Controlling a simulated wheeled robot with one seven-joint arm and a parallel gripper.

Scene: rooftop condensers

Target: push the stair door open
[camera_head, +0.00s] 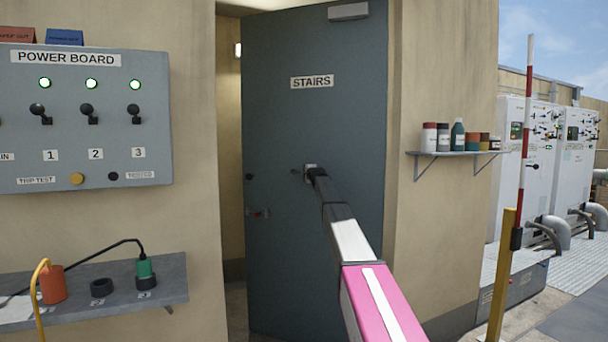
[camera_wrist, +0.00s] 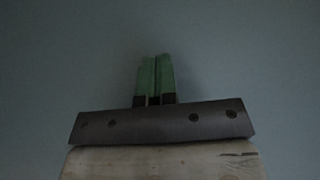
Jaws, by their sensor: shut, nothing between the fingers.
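The stair door (camera_head: 315,120) is a grey-blue panel with a "STAIRS" sign (camera_head: 312,82). It stands partly open, with a gap along its left edge showing a lit space behind. A small handle or latch (camera_head: 257,213) is near that edge. My gripper (camera_head: 310,172) is at the middle of the door's face, right of the handle. In the wrist view the green fingers (camera_wrist: 155,68) are together and empty, pointing at the plain door surface. I cannot tell whether the fingertips touch it; in the head view my wrist hides them.
A power board (camera_head: 85,120) hangs on the left wall above a grey shelf (camera_head: 165,279). A shelf of bottles (camera_head: 460,153) is right of the doorway. A yellow post (camera_head: 500,275) and white condenser cabinets (camera_head: 540,150) stand further right.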

